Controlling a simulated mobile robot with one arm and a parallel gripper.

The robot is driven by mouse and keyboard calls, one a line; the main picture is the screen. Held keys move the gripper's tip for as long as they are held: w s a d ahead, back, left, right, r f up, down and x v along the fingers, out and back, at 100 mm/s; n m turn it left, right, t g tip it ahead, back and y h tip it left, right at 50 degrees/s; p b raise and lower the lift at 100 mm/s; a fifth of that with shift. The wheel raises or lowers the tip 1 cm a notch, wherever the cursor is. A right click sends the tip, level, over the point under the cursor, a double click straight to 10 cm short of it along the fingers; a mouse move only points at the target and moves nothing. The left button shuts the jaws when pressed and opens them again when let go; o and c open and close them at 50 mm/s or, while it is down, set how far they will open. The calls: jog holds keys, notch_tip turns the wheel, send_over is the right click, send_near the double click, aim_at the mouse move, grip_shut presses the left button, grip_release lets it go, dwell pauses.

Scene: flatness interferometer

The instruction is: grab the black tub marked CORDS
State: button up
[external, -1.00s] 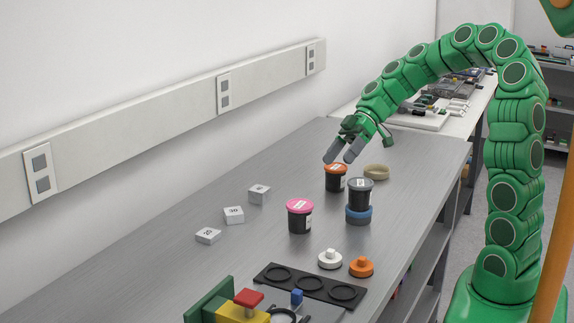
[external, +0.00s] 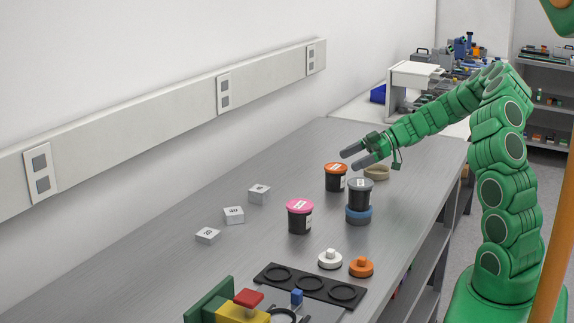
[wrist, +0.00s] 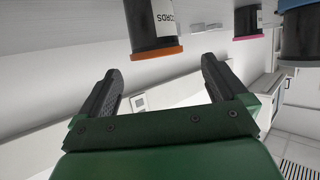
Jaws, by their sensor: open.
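The black tub marked CORDS (wrist: 148,28) has an orange lid, and its white label reads CORDS in the wrist view, where it appears upside down at the top. In the external view the orange-lidded tub (external: 335,182) stands upright on the grey bench. My gripper (external: 348,159) is open and empty, with its fingers roughly level just behind and above that tub. In the wrist view the two fingertips (wrist: 160,65) are spread apart, and the tub is beyond them, not between them.
A pink-lidded black tub (external: 300,218) stands nearer the camera. A grey-lidded black tub (external: 359,196) sits on a blue ring (external: 358,215) close right. A beige ring (external: 376,172) lies behind. White numbered blocks (external: 234,215) lie left. The far left bench is clear.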

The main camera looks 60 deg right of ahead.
aim_at(340, 166)
jog(key=shift+d+f+x, duration=0.15)
jog(key=shift+x, duration=1.45)
jog(key=shift+d+f+x, duration=0.1)
jog(key=shift+f+x, duration=0.1)
jog(key=shift+x, duration=1.45)
jog(key=shift+c, duration=0.3)
jog(key=c, duration=0.9)
jog(key=shift+r, duration=0.1)
